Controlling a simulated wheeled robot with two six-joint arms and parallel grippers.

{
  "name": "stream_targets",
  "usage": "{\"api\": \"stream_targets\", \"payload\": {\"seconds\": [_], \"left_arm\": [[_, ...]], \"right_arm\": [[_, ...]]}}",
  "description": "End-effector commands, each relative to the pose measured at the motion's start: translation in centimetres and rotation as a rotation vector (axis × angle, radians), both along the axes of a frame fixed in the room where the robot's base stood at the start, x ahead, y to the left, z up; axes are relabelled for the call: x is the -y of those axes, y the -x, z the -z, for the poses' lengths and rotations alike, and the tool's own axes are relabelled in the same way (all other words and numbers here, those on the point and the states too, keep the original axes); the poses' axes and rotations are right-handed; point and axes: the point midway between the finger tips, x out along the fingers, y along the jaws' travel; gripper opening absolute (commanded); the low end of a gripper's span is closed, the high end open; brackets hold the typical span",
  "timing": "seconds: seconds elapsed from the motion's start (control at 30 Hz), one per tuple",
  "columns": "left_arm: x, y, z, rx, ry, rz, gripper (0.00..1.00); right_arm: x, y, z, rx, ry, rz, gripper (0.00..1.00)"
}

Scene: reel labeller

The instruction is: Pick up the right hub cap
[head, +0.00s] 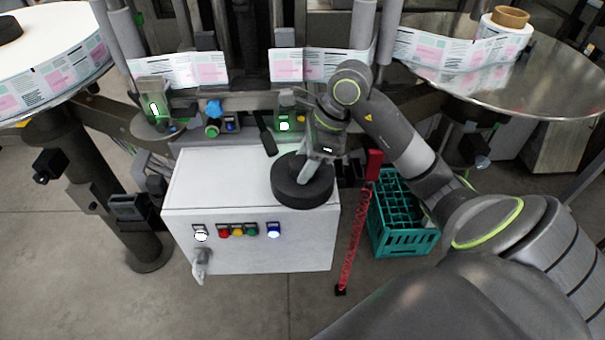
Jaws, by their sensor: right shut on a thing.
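The right hub cap (302,194) is a thick black disc at the front right corner of the white cabinet's top. My right gripper (313,168) comes down from above and is shut on the middle of the cap. The fingertips are partly hidden against the dark cap. I cannot tell if the cap rests on the cabinet or hangs just above it. Another black cap (8,29) sits on the left label reel (50,50). The right reel's brown core (511,16) is bare on top. My left gripper is out of view.
The white control cabinet (215,185) has buttons on its front and a dark-handled tool (267,134) at its back edge. A teal crate (405,243) and a red coiled cable (355,235) are at its right. The right steel disc (560,75) and label web (180,70) lie behind.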

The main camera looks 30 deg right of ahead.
Motion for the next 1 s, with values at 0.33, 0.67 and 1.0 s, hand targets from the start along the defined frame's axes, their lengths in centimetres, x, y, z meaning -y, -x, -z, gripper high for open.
{"api": "stream_targets", "payload": {"seconds": [0.33,0.67,1.0], "left_arm": [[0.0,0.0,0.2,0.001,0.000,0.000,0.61],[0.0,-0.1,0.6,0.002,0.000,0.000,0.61],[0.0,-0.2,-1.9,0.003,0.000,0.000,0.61]], "right_arm": [[0.0,-0.1,-0.8,0.005,0.001,-0.001,0.21],[0.0,-0.1,-7.4,0.009,0.003,-0.001,0.21],[0.0,0.0,-10.1,0.001,-0.001,0.000,0.21]]}}
